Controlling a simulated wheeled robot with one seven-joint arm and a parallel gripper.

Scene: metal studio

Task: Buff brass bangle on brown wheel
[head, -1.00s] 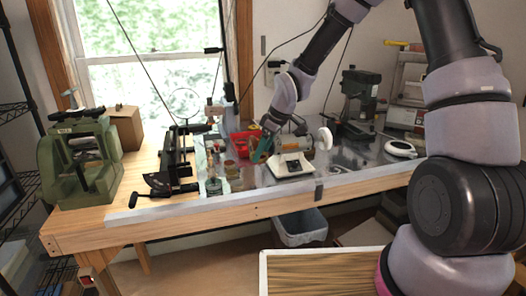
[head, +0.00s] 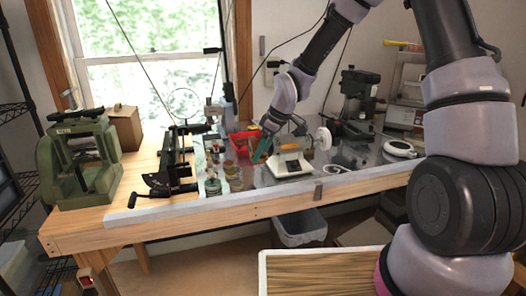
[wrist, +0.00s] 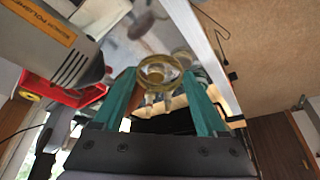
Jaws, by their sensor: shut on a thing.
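My gripper (wrist: 157,82) has teal fingers, shut on the brass bangle (wrist: 155,86), a thin gold ring held at the fingertips. In the head view my gripper (head: 262,151) is over the bench; the bangle is too small to make out there. The grey bench polisher (wrist: 45,38), with an orange label, is close at the left in the wrist view, its threaded-looking end towards the bangle. A pale wheel (head: 325,138) shows at the polisher's right end in the head view. I cannot make out a brown wheel; my gripper may hide it.
A red bin (wrist: 62,90) lies close beyond the gripper. Small jars (head: 212,187) stand to the left. A green press (head: 78,165) and a drill press (head: 357,95) flank the bench.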

